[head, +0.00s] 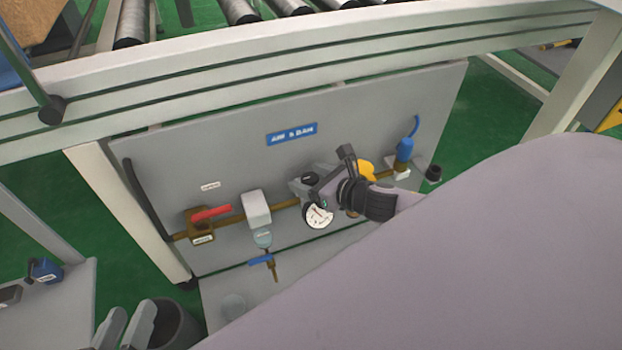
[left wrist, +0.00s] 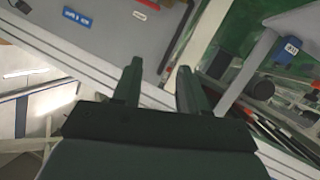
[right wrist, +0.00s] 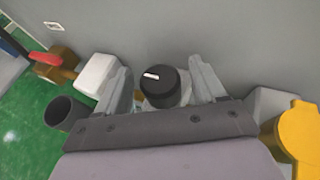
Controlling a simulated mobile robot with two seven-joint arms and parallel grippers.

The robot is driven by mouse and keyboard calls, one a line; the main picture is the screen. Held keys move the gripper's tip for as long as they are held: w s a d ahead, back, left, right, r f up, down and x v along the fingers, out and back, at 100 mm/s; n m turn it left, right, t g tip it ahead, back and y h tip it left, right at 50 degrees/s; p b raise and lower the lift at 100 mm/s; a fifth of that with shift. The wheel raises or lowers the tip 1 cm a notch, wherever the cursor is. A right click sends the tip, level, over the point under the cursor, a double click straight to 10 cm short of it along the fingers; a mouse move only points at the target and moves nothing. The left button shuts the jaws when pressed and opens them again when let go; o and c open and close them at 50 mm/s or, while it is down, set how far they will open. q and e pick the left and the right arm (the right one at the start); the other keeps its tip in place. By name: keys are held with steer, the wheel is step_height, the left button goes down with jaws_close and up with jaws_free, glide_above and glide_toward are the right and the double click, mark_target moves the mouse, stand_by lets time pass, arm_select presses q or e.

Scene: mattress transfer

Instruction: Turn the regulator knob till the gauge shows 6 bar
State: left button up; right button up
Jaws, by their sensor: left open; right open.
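The regulator's black knob (head: 309,178) is on the grey panel, above the white round gauge (head: 318,215). The gauge is too small to read. In the right wrist view the knob (right wrist: 163,88) has a white mark on its top and lies between the fingertips of my right gripper (right wrist: 161,80), with gaps on both sides. In the head view my right gripper (head: 328,181) is at the regulator, partly covering it. My right gripper is open. My left gripper (head: 126,320) is open and empty at the lower left, away from the panel; its fingers also show in the left wrist view (left wrist: 158,82).
A red-handled valve (head: 211,213), a white filter unit (head: 257,208) and a blue fitting (head: 404,150) sit along the brass pipe. A yellow part (right wrist: 298,135) is close to my right gripper. The conveyor frame rail (head: 300,60) runs above the panel.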

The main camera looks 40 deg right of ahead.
steer(key=c, duration=1)
arm_select(q)
steer(key=shift+r, duration=0.1)
